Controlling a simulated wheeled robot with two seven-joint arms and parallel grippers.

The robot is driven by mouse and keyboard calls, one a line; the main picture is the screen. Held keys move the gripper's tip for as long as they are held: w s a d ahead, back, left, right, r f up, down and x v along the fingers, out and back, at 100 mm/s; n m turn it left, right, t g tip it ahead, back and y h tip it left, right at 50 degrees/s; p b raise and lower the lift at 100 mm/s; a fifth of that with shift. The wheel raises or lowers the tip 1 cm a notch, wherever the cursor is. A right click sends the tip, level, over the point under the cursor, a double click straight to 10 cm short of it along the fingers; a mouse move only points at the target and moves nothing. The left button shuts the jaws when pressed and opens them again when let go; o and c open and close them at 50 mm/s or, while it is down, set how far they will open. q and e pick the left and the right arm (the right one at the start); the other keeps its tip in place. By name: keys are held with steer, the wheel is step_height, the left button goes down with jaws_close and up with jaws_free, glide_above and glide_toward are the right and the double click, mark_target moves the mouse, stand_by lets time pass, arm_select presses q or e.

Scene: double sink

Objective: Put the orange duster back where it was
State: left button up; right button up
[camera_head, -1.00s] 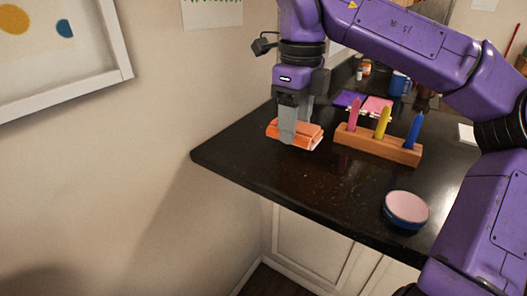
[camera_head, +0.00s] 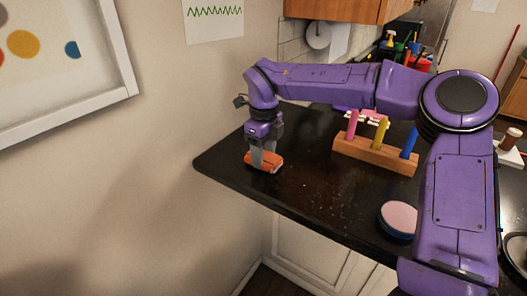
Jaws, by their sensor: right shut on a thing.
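The orange duster (camera_head: 268,167) is at the left end of the black counter (camera_head: 300,205), near its front left corner. My right gripper (camera_head: 263,161) points down and is shut on the duster, with its grey fingers on the duster's sides. The duster is at or very near the counter surface; I cannot tell whether it touches. My left gripper is not in view.
A wooden holder (camera_head: 375,155) with pink, yellow and blue markers stands to the right of the duster. A round pink-topped container (camera_head: 399,218) is near the front edge. The counter between the duster and this container is clear. A wall is at the left.

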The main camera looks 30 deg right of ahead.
steer(key=shift+f, duration=0.1)
steer(key=o, duration=1)
step_height(320, 180, up, 12)
steer(key=shift+r, duration=0.2)
